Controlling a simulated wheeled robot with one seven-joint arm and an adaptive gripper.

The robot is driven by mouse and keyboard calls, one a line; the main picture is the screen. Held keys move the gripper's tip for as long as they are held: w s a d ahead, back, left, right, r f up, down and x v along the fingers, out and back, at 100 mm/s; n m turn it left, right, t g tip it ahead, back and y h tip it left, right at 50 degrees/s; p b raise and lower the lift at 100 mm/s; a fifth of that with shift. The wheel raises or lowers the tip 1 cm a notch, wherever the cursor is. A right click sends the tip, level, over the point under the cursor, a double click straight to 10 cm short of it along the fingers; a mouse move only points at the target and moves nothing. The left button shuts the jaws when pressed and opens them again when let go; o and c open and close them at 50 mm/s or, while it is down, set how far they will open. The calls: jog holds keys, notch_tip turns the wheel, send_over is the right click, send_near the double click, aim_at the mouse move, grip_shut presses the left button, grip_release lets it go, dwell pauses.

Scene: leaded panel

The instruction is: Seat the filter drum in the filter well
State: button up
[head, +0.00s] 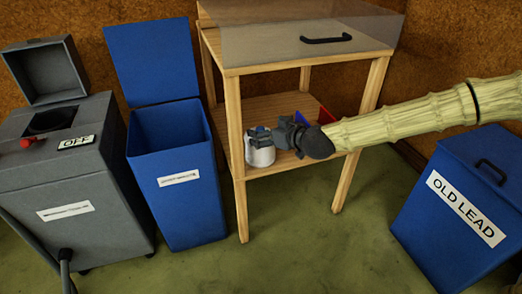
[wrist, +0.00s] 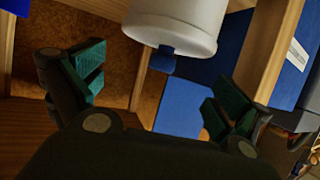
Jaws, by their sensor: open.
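The white filter drum (head: 261,155) with a dark bluish top stands on the lower shelf of the wooden stand. In the wrist view the white drum (wrist: 178,18) shows at the top, with a blue tab at its edge. My gripper (head: 286,135) is just right of the drum. In the wrist view my gripper (wrist: 155,75) has its green-padded fingers spread, and the drum lies beyond the fingertips, not clasped. The filter well (head: 52,120) looks to be the dark opening in the grey machine, its lid raised.
The wooden stand (head: 233,140) has a clear cover with a black handle above. An open blue bin (head: 178,205) stands between machine and stand. The OLD LEAD bin (head: 445,235) is at right. The green floor in front is clear.

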aim_at(258, 127)
jog(key=b+x, duration=0.2)
jog(key=x, duration=0.4)
jog(key=shift+w+a+f, duration=0.15)
jog(key=shift+w+f, duration=0.05)
jog(key=shift+f, duration=0.1)
jog(key=shift+w+a+b, duration=0.25)
jog(key=shift+w+b, duration=0.05)
jog(key=c, duration=1.1)
jog(key=shift+r, duration=0.1)
jog(key=shift+c, duration=0.2)
